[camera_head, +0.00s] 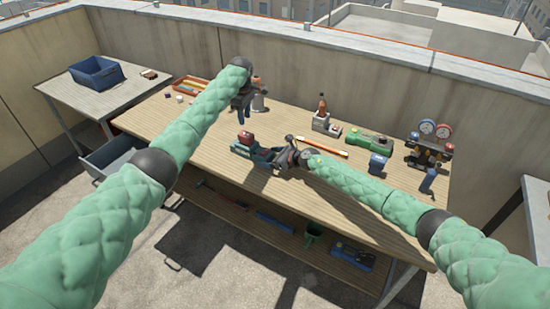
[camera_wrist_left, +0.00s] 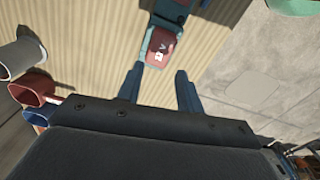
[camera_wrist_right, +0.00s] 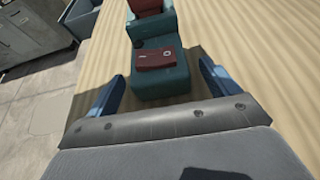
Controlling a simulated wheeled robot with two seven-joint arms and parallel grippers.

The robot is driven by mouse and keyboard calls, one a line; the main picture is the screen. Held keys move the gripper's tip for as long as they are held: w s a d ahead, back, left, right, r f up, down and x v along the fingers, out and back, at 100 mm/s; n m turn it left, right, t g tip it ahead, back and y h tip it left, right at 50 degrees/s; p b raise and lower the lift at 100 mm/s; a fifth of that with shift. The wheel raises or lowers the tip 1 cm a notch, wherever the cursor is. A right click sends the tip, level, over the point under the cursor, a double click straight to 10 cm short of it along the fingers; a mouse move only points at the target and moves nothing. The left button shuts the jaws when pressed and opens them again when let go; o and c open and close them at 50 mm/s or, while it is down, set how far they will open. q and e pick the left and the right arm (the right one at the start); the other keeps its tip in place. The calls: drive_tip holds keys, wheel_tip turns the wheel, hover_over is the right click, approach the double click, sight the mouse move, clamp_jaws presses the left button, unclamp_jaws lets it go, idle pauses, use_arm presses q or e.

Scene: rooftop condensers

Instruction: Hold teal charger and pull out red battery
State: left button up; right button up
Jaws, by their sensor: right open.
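The teal charger (camera_head: 268,155) lies on the workbench near its front edge. The red battery (camera_head: 245,138) sits in its left end; both also show in the left wrist view, battery (camera_wrist_left: 160,47) and charger (camera_wrist_left: 167,20). My left gripper (camera_head: 241,114) is open and empty above the bench, behind the battery, with the battery beyond its fingertips. My right gripper (camera_wrist_right: 160,84) is open at the charger's right end, a finger on each side of the teal body (camera_wrist_right: 160,85). A dark red panel (camera_wrist_right: 156,59) is on the charger's top. I cannot tell if the fingers touch it.
A grey cylinder (camera_head: 259,103) stands close to my left gripper. A red tray (camera_head: 190,86) is behind left. The bench's front left is clear.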

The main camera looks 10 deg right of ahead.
drive_tip(key=shift+w+a, duration=0.1)
drive_tip(key=c, duration=1.4)
